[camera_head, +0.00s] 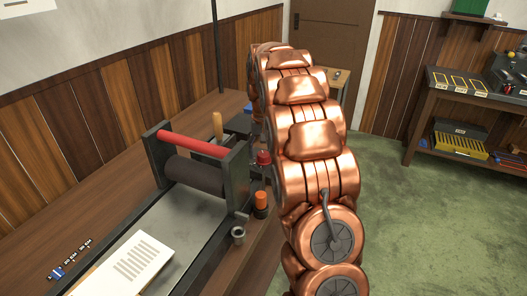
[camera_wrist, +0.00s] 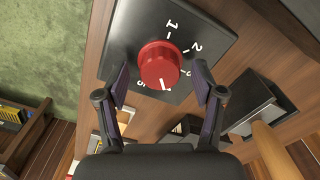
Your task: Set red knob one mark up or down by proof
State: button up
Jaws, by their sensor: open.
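The red knob (camera_wrist: 158,62) sits on a dark dial plate (camera_wrist: 125,35) in the wrist view. White numerals 1, 2, 3 and 5 show around it, the 3 and 5 partly hidden. A white mark shows at the knob's lower edge, between 3 and 5; I cannot tell whether it is a pointer or a numeral. My gripper (camera_wrist: 160,90) is open, its fingers on either side of the knob's lower part, with no clear contact. A white sheet with grey lines (camera_head: 143,258), perhaps the proof, lies on the press bed in the head view. My arm hides the gripper there.
The press has a red bar (camera_head: 193,144) and a dark roller (camera_head: 195,175). An orange-capped bottle (camera_head: 261,205) and a small metal cup (camera_head: 238,235) stand beside it. A wooden handle (camera_wrist: 272,145) rises at the wrist view's lower right. A shelf (camera_head: 460,110) stands across green floor.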

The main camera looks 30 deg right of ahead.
aim_at(264, 154)
notch_tip(264, 154, up, 12)
dwell(0.7)
dwell(0.4)
